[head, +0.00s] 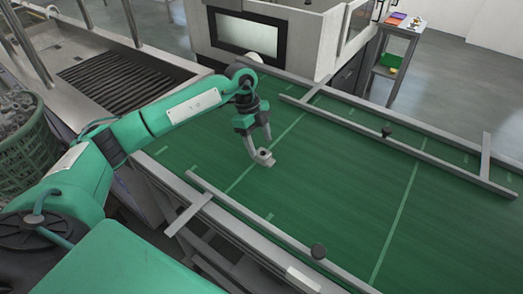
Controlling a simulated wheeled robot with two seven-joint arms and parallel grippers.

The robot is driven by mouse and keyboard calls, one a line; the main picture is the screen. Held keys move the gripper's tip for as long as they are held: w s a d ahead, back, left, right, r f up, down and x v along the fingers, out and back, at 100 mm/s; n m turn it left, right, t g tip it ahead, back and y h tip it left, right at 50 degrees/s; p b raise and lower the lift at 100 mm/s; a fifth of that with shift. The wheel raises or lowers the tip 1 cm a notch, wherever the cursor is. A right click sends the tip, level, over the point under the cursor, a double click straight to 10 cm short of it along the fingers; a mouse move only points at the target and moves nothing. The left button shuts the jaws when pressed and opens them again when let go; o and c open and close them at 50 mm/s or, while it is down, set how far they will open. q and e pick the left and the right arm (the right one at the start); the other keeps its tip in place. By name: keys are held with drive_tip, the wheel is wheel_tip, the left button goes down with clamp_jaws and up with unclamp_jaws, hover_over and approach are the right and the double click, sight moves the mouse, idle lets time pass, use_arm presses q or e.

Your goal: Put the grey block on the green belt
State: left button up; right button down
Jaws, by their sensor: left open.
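The small grey block (265,159) rests on the green belt (330,180), near a pale line across it. It has a dark round spot on its top. My left gripper (260,147) points down over the block with its fingers apart, the tips close to the block's far side. Whether a fingertip still touches the block cannot be told. My right gripper is not in view.
Metal guide rails run along the belt's near side (260,229) and far side (390,140), with dark knobs. A machine with a window (248,35) stands behind. A green basket (30,150) is at the left. The belt to the right is clear.

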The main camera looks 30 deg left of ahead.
use_arm(q)
drive_tip(key=b+v, duration=0.2)
drive_tip(key=v, duration=0.6)
drive_tip(key=shift+r, duration=0.3)
drive_tip(key=shift+a, duration=0.1)
